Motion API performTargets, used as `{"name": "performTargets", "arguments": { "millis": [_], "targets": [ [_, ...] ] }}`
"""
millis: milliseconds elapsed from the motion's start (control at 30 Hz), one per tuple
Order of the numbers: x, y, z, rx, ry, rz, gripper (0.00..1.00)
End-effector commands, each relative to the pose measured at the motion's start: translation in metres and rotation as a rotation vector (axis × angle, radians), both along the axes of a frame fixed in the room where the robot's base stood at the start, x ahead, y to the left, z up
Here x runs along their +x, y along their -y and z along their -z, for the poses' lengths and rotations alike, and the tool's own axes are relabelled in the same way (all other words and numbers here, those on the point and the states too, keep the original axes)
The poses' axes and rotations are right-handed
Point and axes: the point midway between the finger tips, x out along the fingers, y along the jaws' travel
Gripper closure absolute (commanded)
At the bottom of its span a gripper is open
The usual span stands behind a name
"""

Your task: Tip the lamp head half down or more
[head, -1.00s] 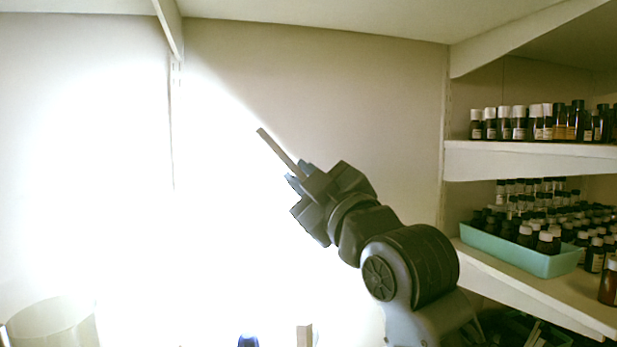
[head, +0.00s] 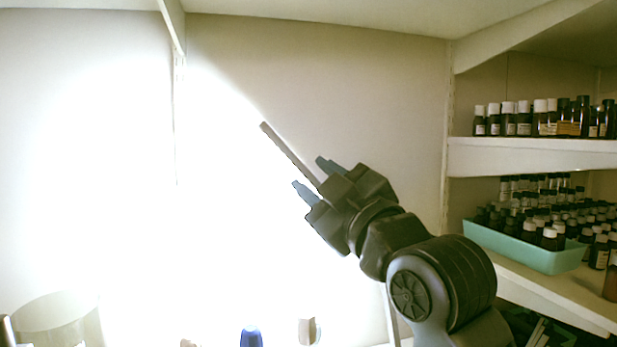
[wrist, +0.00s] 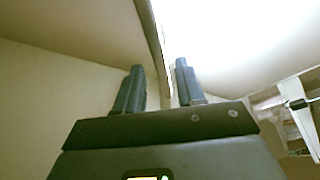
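The lamp head (head: 288,151) shows as a thin grey bar seen nearly edge-on. It slants from upper left to lower right, and bright light spreads from its lower-left side. My gripper (head: 312,175) is just below its lower right end, with its two fingers apart. That lower end passes behind or between the fingers; the head view does not show which. In the wrist view the lamp head (wrist: 152,38) runs up between the lines of the open fingers (wrist: 160,85), with glare on its right. I see no finger closed on it. A pale post (head: 391,318), perhaps the lamp's stand, shows beside my arm.
Shelves at right hold rows of small bottles (head: 520,120) and a turquoise tray (head: 522,248) of bottles. A translucent container (head: 55,325), a blue cap (head: 250,337) and a pale block (head: 308,330) stand low in front. Space left of the gripper looks clear but glared.

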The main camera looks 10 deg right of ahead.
Motion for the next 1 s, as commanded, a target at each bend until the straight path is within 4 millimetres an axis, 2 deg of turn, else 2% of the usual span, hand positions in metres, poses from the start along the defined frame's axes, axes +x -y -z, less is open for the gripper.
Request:
{"name": "performTargets", "arguments": {
  "millis": [100,300,833,933,1000],
  "targets": [
    [-0.019,0.006,0.008,0.0,0.001,0.001,0.62],
    [-0.039,0.011,0.013,0.001,0.0,0.001,0.62],
    [-0.043,0.012,0.015,0.002,-0.002,0.001,0.62],
    [-0.045,0.013,0.026,0.021,-0.017,0.001,0.62],
    [-0.048,0.015,0.042,0.054,-0.038,0.003,0.62]
  ]
}}
